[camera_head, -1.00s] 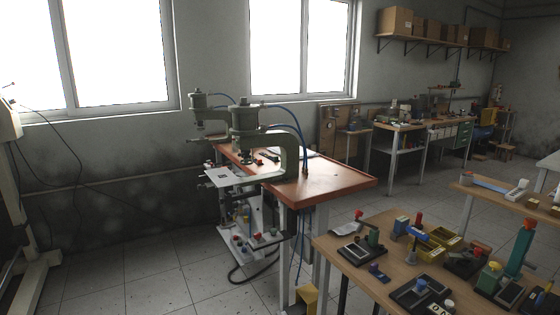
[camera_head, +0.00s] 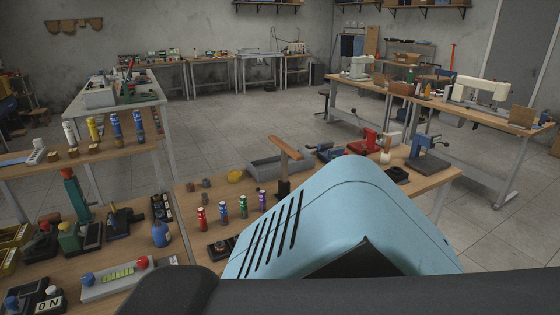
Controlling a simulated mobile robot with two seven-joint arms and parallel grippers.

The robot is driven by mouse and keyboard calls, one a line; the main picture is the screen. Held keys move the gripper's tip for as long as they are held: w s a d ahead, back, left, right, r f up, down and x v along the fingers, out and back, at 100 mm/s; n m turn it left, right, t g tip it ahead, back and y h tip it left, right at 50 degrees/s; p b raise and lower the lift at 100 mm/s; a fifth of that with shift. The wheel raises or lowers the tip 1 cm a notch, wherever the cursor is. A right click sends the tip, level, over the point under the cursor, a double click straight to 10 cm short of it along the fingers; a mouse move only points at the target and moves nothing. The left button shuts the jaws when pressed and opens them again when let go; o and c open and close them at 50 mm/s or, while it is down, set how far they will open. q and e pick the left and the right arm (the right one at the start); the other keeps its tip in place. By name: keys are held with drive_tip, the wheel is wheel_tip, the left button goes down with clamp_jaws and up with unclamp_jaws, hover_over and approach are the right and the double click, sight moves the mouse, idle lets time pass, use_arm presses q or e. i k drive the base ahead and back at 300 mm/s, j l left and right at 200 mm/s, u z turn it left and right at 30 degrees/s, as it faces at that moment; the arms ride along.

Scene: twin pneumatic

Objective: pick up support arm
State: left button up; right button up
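I cannot make out which thing is the support arm. Neither of my grippers shows. A brown T-shaped piece (camera_head: 285,150) with a dark upright stands on the wooden bench (camera_head: 190,217) near the middle. A large pale blue and black shape close to the camera hides the bench's lower right part.
Several small coloured cylinders (camera_head: 223,209) stand on the bench beside a grey tray (camera_head: 277,162). A control box (camera_head: 130,278) lies at the lower left. Other workbenches (camera_head: 445,100) stand right and behind. The floor (camera_head: 235,120) between them is clear.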

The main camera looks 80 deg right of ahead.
sight(286, 149)
drive_tip(key=z, duration=2.6)
drive_tip(key=i+l, duration=0.3)
drive_tip(key=l, duration=0.15)
drive_tip(key=i+l+z, duration=0.1)
drive_tip(key=i+l, duration=0.15)
drive_tip(key=l, duration=0.25)
